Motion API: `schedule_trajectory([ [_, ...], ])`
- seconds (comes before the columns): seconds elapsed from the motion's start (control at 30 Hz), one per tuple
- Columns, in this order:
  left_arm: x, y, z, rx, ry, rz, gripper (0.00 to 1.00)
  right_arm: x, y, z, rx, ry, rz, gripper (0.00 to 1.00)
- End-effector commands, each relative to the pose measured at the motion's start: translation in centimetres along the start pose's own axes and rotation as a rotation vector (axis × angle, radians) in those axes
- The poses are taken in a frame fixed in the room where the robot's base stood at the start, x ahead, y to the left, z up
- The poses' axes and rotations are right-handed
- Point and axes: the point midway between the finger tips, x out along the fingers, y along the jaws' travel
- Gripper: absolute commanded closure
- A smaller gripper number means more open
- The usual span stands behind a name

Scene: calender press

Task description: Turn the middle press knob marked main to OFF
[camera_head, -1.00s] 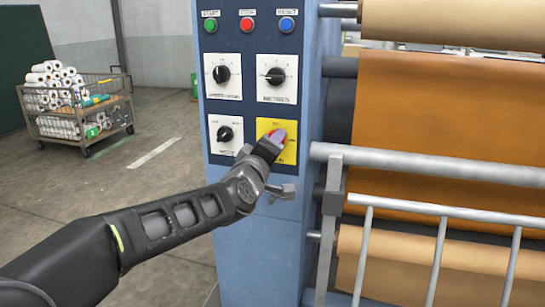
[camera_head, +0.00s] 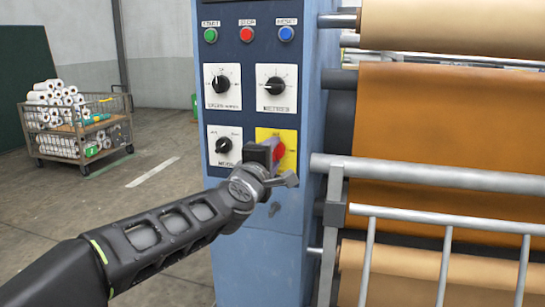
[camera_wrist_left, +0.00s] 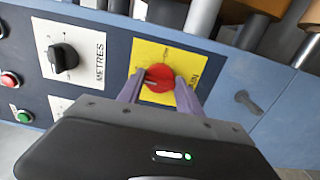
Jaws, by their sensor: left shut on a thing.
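The main knob is a red rotary switch on a yellow plate (camera_head: 289,136) at the lower right of the blue press panel. In the head view the red knob (camera_head: 279,153) shows partly beside my gripper. In the left wrist view the red knob (camera_wrist_left: 159,78) sits between the two fingers on its yellow plate (camera_wrist_left: 148,48). My left gripper (camera_head: 272,152) is shut on the red knob, one finger on each side of it. The gripper hides part of the plate's lettering, and I cannot read the knob's setting. My right gripper is not in view.
Black knobs for metres (camera_head: 275,84), speed (camera_head: 221,85) and mode (camera_head: 224,145) sit nearby. Green, red (camera_head: 247,34) and blue buttons are above. Rollers and a metal guard rail (camera_head: 430,174) stand to the right. A cart of rolls (camera_head: 80,130) stands far left on open floor.

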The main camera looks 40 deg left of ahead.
Motion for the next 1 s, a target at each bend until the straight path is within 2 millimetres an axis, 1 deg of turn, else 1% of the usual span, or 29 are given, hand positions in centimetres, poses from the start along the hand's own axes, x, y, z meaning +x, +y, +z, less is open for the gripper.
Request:
schedule_trajectory([
  [0.23,0.0,0.0,0.0,-0.004,0.001,-0.001,0.99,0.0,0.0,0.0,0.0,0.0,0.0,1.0],
  [0.27,0.0,0.0,0.0,-0.004,0.001,-0.001,0.57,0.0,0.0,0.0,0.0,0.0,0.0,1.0],
  [0.5,0.0,0.0,0.0,-0.002,0.0,-0.001,0.37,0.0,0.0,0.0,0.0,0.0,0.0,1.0],
  [0.83,-0.3,0.0,0.0,-0.001,0.0,0.0,0.36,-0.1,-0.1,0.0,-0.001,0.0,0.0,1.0],
  [0.93,-1.1,0.2,0.0,-0.002,0.0,0.001,0.36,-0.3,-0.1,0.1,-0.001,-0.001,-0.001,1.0],
  [1.0,-2.1,0.2,0.0,-0.002,0.0,0.001,0.36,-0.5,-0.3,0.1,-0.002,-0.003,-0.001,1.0],
])
